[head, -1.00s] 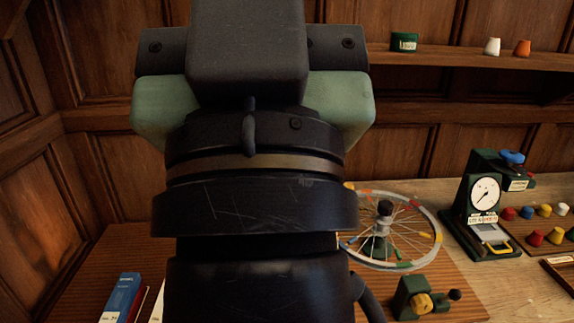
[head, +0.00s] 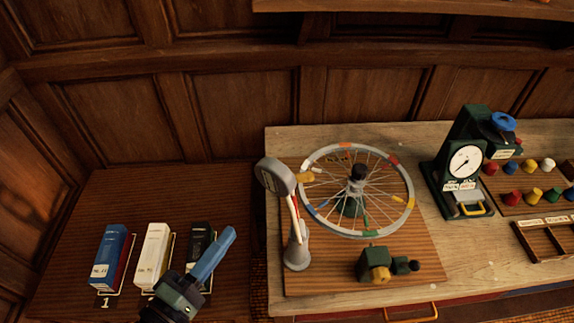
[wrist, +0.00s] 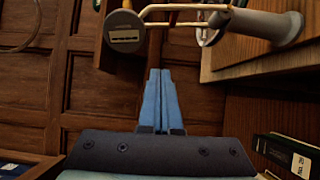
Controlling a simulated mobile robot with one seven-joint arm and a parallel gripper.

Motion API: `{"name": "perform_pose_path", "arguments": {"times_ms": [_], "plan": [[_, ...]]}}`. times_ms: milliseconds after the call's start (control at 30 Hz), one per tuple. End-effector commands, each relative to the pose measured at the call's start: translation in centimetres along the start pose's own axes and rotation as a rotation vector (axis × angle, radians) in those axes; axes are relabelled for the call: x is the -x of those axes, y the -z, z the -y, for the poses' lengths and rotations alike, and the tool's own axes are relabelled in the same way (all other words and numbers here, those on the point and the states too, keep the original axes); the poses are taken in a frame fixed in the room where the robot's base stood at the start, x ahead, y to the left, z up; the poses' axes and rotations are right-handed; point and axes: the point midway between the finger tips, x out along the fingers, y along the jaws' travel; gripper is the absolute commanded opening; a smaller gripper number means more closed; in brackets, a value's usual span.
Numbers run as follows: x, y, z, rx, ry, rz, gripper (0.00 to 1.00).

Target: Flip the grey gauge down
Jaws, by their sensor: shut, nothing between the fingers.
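The grey gauge (head: 273,177) has a round grey head on a thin pale arm. The arm rises from a grey post (head: 297,251) left of the spoked wheel, so the gauge stands raised. In the wrist view the gauge head (wrist: 124,33) shows at the top, with its post (wrist: 268,28) at upper right. My gripper (head: 230,234) is shut and empty, with blue fingers, left of the gauge and apart from it. In the wrist view the fingers (wrist: 161,74) point toward the gauge's arm without touching it.
The spoked wheel (head: 346,146) with coloured rim marks stands close right of the gauge. Blue (head: 109,258) and white (head: 153,256) binders stand at left. A dial instrument (head: 464,161) is farther right.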

Motion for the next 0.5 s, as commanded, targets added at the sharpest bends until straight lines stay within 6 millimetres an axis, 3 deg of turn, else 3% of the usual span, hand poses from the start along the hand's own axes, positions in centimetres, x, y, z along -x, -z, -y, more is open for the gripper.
{"name": "perform_pose_path", "arguments": {"times_ms": [133, 500], "plan": [[2.0, -0.6, 0.2, 0.101, -0.059, 0.002, 0.0], [2.1, -0.6, 0.3, 0.112, -0.07, 0.003, 0.0]]}}
